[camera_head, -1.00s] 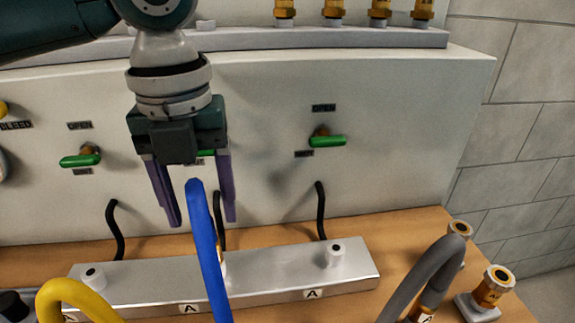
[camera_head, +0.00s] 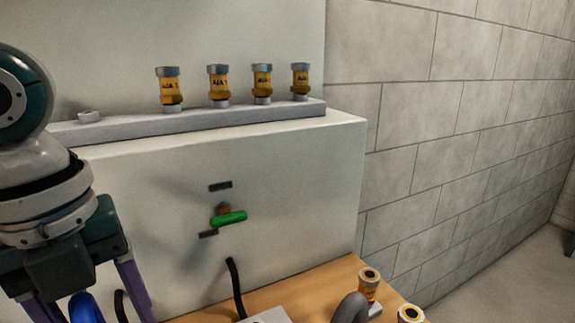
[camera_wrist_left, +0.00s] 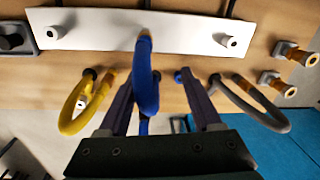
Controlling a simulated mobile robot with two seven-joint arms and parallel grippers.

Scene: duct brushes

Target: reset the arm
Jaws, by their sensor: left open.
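My left gripper (camera_head: 88,300) is at the lower left of the head view, its fingers pointing down and apart, partly cut off by the frame. In the left wrist view the left gripper (camera_wrist_left: 163,88) is open, with a blue hose (camera_wrist_left: 147,80) standing between or just beyond its fingers. I cannot tell whether the hose touches a finger. My right gripper is in neither view.
A green-handled valve (camera_head: 230,218) is on the white cabinet (camera_head: 300,180). Several brass fittings (camera_head: 219,85) stand on the ledge above. In the wrist view, a yellow hose (camera_wrist_left: 73,108) and grey hose (camera_wrist_left: 250,105) flank the gripper, near a metal bar (camera_wrist_left: 180,30). A block wall (camera_head: 450,120) is at right.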

